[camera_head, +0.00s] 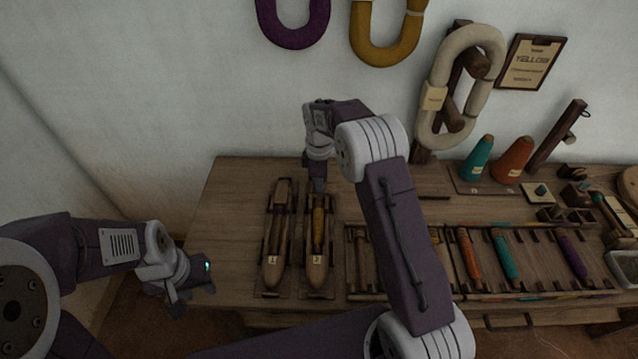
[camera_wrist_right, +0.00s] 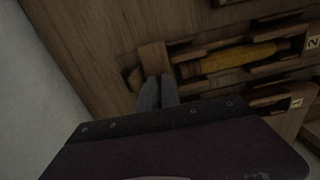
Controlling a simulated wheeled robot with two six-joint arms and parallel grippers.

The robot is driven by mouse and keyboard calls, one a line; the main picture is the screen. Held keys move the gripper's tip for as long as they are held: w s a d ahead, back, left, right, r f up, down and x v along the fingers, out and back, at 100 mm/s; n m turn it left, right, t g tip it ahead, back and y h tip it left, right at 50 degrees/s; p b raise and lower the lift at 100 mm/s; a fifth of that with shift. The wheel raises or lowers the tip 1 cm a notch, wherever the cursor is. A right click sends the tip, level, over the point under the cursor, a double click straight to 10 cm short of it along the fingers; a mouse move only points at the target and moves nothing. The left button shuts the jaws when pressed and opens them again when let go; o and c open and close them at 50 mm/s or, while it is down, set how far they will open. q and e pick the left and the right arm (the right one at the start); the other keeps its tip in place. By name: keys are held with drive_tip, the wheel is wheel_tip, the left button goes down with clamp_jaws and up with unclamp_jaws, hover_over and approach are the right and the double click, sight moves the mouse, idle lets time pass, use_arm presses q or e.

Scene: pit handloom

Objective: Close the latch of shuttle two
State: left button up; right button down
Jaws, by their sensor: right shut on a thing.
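Shuttle two (camera_head: 317,270) is a long wooden boat with a "2" label and a yellow-wound pirn (camera_head: 319,222) inside, lying lengthwise on the table. In the right wrist view it lies across the upper right, with its yellow pirn (camera_wrist_right: 235,59). My right gripper (camera_head: 318,187) is at its far end. In the right wrist view, the fingers (camera_wrist_right: 159,88) are shut on the small wooden latch block (camera_wrist_right: 153,58) at that end. The exact latch angle is hard to tell. My left gripper (camera_head: 193,297) is open and empty, off the table's left front edge.
Shuttle one (camera_head: 274,255) lies close on the left of shuttle two. A rack (camera_head: 400,296) with several coloured pirns is to the right, partly behind my right arm. Cones (camera_head: 478,160) and a yarn hank (camera_head: 440,75) are at the back. The table's left end is bare.

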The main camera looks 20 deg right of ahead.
drive_tip(key=m+p, duration=0.1)
drive_tip(key=p, duration=0.1)
drive_tip(key=m+p, duration=0.1)
drive_tip(key=m, duration=0.1)
drive_tip(key=m+p, duration=0.1)
drive_tip(key=p, duration=0.1)
drive_tip(key=shift+r+m+p, duration=0.3)
drive_tip(key=m+p, duration=0.2)
drive_tip(key=shift+m, duration=0.4)
drive_tip(key=m+p, duration=0.1)
drive_tip(key=m, duration=0.1)
drive_tip(key=shift+f+m+p, duration=0.1)
drive_tip(key=shift+m+p, duration=0.2)
drive_tip(key=m+p, duration=0.1)
drive_tip(key=m, duration=0.2)
drive_tip(key=shift+m, duration=0.3)
drive_tip(key=shift+f+m+p, duration=0.15)
drive_tip(key=shift+m+p, duration=0.55)
drive_tip(key=shift+m, duration=1.1)
drive_tip(key=c, duration=1.8)
unclamp_jaws()
